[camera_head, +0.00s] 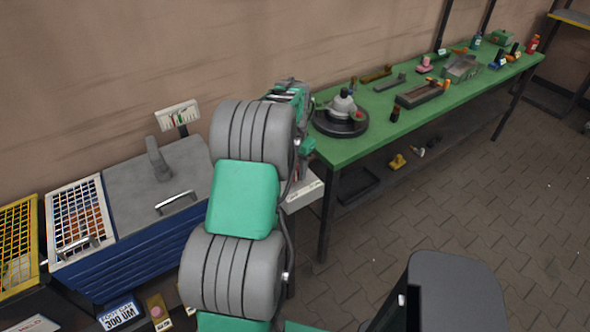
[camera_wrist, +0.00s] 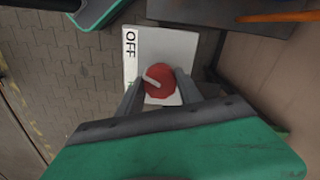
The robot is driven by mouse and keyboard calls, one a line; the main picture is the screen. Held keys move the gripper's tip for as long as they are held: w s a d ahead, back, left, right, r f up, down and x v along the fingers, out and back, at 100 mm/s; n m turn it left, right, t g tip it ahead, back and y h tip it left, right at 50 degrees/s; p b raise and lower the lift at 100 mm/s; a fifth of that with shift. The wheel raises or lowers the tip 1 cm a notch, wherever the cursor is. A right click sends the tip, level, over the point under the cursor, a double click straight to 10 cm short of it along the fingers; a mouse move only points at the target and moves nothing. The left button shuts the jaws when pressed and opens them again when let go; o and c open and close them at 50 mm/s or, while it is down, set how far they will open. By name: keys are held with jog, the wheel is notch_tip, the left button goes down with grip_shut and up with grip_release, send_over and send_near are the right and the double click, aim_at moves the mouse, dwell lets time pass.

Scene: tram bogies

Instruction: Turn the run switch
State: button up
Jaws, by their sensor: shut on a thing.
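The run switch is a round red knob (camera_wrist: 172,76) with a pale pointer mark on its left part, on a white box (camera_wrist: 172,43). The word OFF is printed along the box's left edge; a greenish mark below it is mostly hidden by a finger. My gripper (camera_wrist: 160,83) has its two grey fingers on either side of the knob and is shut on it. In the head view the white box (camera_head: 303,193) shows beside the bench's near corner, partly behind my arm. The knob and fingertips are not clear there.
A green workbench (camera_head: 450,98) with parts and trays runs to the right. A round dark turntable (camera_head: 341,122) stands on its near end. To the left are a blue parts washer (camera_head: 150,262) and a white mesh basket (camera_head: 80,218). Paved floor is free at the right.

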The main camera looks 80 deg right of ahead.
aim_at(295, 169)
jog(key=shift+r+m, duration=0.1)
jog(key=shift+m, duration=1.5)
jog(key=o, duration=1.4)
jog(key=shift+c, duration=0.2)
notch_tip(295, 169, up, 8)
jog(key=shift+f+b, duration=0.15)
jog(key=shift+b, duration=0.55)
